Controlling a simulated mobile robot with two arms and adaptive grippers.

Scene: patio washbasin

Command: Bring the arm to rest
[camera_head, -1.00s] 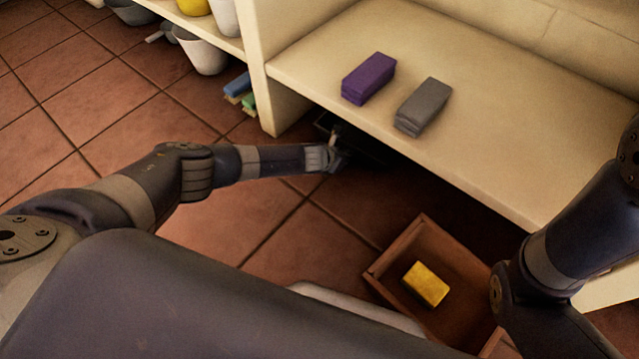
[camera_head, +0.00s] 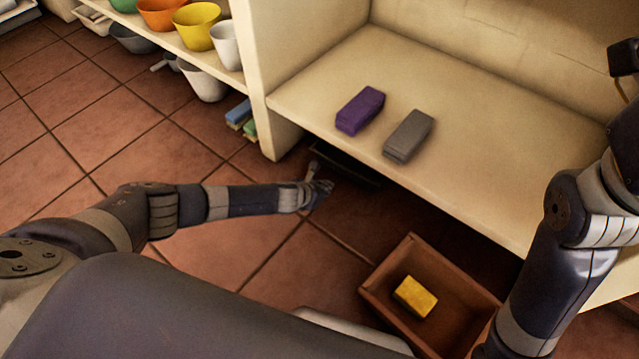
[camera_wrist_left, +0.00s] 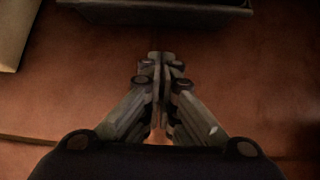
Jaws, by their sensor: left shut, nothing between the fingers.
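My left arm reaches in from the left in the head view. Its gripper (camera_head: 322,187) hangs over the tiled floor, just in front of the low opening under the bench. In the left wrist view the gripper (camera_wrist_left: 160,62) is shut with its fingertips together and nothing between them. My right arm (camera_head: 565,250) is bent at the right edge of the head view. Its gripper is not clearly visible there.
A purple block (camera_head: 360,111) and a grey block (camera_head: 408,136) lie on the cream bench (camera_head: 480,150). A wooden crate (camera_head: 383,276) on the floor holds a yellow block (camera_head: 415,297). A dark object (camera_head: 345,163) sits under the bench edge. Pots, including a yellow pot (camera_head: 197,24), stand on shelves. Floor at left is clear.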

